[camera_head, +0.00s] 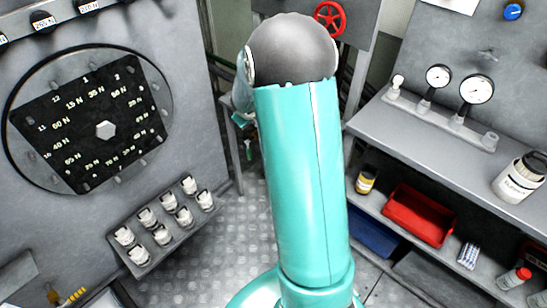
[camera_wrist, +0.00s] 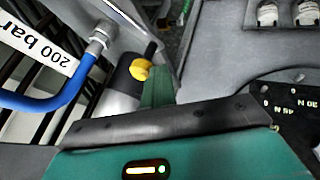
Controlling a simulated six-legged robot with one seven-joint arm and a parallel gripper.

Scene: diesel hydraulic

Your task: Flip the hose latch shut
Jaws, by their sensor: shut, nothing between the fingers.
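A blue hose (camera_wrist: 50,100) with a metal end fitting (camera_wrist: 98,40) shows at the upper left of the wrist view. A white "200 bar" label (camera_wrist: 38,42) is beside it. I cannot make out the hose latch for certain in either view. A yellow knob (camera_wrist: 140,69) on a grey cylinder (camera_wrist: 118,88) lies just beyond my gripper (camera_wrist: 158,86). My gripper is shut and empty, and shows as a short green piece past the dark edge of my wrist. I cannot tell whether it touches the knob. In the head view, my arm mostly hides the gripper area.
A numbered round dial panel (camera_head: 104,130) stands at the left, with a shelf of white-capped items (camera_head: 158,238) below it. At the right are a grey bench (camera_head: 430,130) with gauges, a red bin (camera_head: 418,215) and bottles. A red valve wheel (camera_head: 330,17) is at the back.

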